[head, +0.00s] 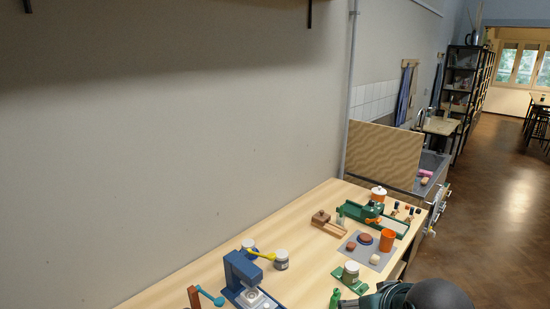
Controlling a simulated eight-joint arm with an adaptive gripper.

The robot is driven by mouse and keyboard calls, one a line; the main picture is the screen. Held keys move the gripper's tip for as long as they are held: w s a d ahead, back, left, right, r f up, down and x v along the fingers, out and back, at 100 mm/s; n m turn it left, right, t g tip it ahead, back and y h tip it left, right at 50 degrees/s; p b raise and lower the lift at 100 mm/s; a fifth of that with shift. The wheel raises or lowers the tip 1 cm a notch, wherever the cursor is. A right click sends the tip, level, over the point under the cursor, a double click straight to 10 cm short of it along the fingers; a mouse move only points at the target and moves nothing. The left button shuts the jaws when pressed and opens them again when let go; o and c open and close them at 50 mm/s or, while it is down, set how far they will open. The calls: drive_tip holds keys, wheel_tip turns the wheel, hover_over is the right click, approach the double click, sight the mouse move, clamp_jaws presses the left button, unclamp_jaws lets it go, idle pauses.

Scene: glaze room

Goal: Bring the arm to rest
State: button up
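My arm shows at the bottom edge, right of centre, as dark rounded links with teal rings. Its end points left over the front of the wooden worktop (318,204). What looks like my gripper (352,303) is a small dark shape cut by the bottom edge. Its fingers cannot be made out, so I cannot tell whether it is open or holds anything. A small green object (335,298) shows close to its left side; I cannot tell if they touch.
A wall runs behind. Open floor (495,220) lies right.

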drive_tip(key=shift+f+b, duration=1.05)
drive_tip(key=shift+f, duration=0.35)
